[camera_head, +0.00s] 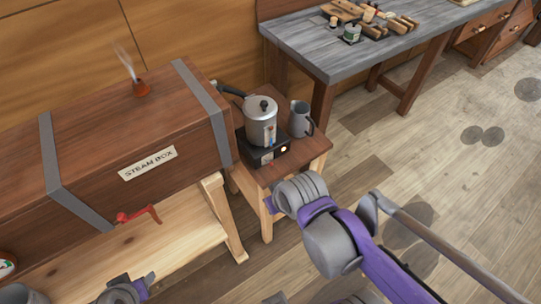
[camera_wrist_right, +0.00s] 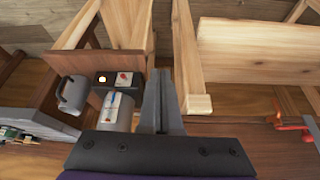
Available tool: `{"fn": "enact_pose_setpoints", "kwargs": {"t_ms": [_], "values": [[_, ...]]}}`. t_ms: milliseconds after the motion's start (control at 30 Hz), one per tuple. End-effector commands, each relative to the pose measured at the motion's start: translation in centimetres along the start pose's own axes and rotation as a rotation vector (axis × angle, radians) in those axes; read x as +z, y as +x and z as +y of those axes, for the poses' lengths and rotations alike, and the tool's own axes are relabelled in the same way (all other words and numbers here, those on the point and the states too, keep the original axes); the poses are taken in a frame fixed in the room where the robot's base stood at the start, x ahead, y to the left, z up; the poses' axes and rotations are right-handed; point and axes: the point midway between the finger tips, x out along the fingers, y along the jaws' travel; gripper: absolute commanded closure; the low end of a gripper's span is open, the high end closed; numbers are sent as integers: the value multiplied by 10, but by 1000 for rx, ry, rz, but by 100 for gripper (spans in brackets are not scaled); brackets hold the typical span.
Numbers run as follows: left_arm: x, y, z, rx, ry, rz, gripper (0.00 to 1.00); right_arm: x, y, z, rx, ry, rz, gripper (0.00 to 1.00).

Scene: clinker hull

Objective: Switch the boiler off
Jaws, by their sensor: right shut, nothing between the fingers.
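The boiler (camera_head: 261,122), a silver lidded pot, stands on a dark base box (camera_head: 266,155) on a small wooden table. A pale round light glows on the base's front. In the right wrist view the boiler (camera_wrist_right: 117,108) appears inverted, and its base shows the lit light (camera_wrist_right: 102,79) beside a small red switch (camera_wrist_right: 124,78). My right gripper (camera_head: 271,205) is in front of the small table, apart from the base. In its wrist view the fingers (camera_wrist_right: 171,82) are shut and empty, beside the switch in the picture. My left gripper (camera_head: 146,283) shows partly at the bottom; its jaw state is unclear.
The steam box (camera_head: 95,140) lies left of the boiler on a wooden trestle, with a red handle (camera_head: 138,215) in front. A grey jug (camera_head: 300,118) stands right of the boiler. A grey-topped workbench (camera_head: 345,55) with tools is behind. Floor at right is open.

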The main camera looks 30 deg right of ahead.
Motion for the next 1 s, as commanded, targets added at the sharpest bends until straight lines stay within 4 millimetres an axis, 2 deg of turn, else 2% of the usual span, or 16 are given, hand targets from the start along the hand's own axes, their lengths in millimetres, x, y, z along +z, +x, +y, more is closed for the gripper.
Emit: {"fn": "enact_pose_setpoints", "kwargs": {"t_ms": [200, 300, 433, 633, 1000], "values": [[8, 9, 0, 0, 0, -6, 50, -70, 26, 37, -11, 31, -59, 100], [11, 12, 0, 0, 0, -8, 50, -98, 44, 59, -22, 40, -81, 100], [13, 15, 0, 0, 0, -10, 50, -123, 66, 85, -37, 48, -99, 100], [15, 16, 0, 0, 0, -11, 50, -139, 85, 107, -51, 52, -111, 100], [15, 16, 0, 0, 0, -11, 50, -141, 87, 108, -54, 51, -112, 100]]}}
